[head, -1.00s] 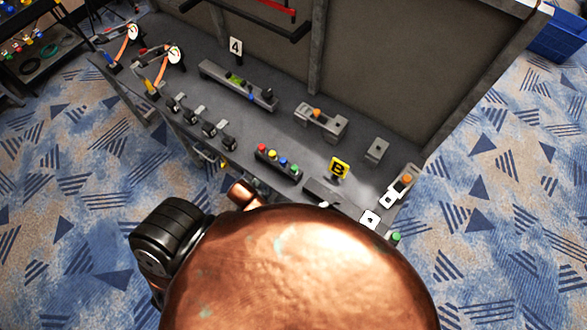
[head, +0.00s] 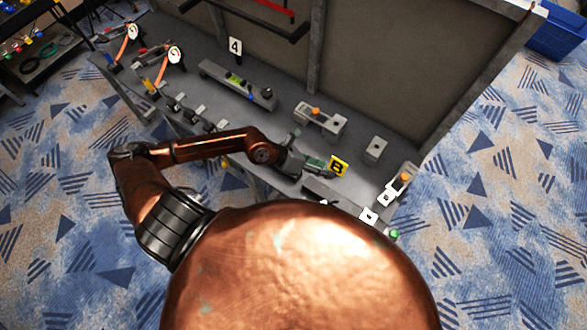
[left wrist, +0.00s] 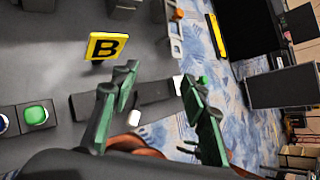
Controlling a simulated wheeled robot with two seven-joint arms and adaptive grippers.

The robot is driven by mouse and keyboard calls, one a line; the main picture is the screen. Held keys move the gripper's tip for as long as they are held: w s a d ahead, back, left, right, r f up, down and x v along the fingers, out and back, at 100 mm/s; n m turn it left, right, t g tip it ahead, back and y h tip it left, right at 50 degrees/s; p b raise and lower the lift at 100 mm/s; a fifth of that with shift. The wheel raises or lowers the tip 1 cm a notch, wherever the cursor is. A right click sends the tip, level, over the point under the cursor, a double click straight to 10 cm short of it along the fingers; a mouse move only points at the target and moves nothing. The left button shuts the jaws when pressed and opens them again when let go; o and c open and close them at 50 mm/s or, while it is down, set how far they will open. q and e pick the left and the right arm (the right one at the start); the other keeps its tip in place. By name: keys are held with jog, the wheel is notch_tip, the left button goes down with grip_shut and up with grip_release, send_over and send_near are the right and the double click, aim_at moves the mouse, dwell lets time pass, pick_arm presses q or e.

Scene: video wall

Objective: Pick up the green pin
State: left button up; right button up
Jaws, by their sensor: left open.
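The green pin (left wrist: 36,115) stands in a dark block (left wrist: 13,125) at the left edge of the left wrist view. In the head view, my left arm and gripper hide that block and its pins. My left gripper (head: 309,156) is over the bench, just left of the yellow B sign. In the left wrist view its two greenish fingers (left wrist: 160,80) are spread apart with nothing between them. The green pin is left of both fingers there, outside the gap. My right gripper is not in view.
The yellow B sign (head: 338,167) stands close to my left gripper. A green-topped part (head: 394,234) is at the bench's near right corner. A grey holder with an orange knob (head: 316,111) stands behind. A dark wall panel (head: 372,65) closes the back.

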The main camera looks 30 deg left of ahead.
pick_arm(q)
jog(key=s+a+f+m+g+y, duration=0.1)
jog(key=a+f+m+y, duration=0.2)
jog(key=a, duration=0.4)
jog(key=a+f+g+y, duration=0.1)
jog(key=a+f+y, duration=0.2)
jog(key=a+f, duration=0.3)
jog(key=x, duration=0.2)
jog(key=p+x, duration=0.1)
jog(key=x, duration=0.3)
jog(key=shift+w+a+f+p, duration=0.15)
jog(key=shift+w+a+p, duration=0.15)
jog(key=shift+a, duration=0.05)
jog(key=shift+c, duration=0.3)
jog(key=c, duration=0.5)
grip_shut()
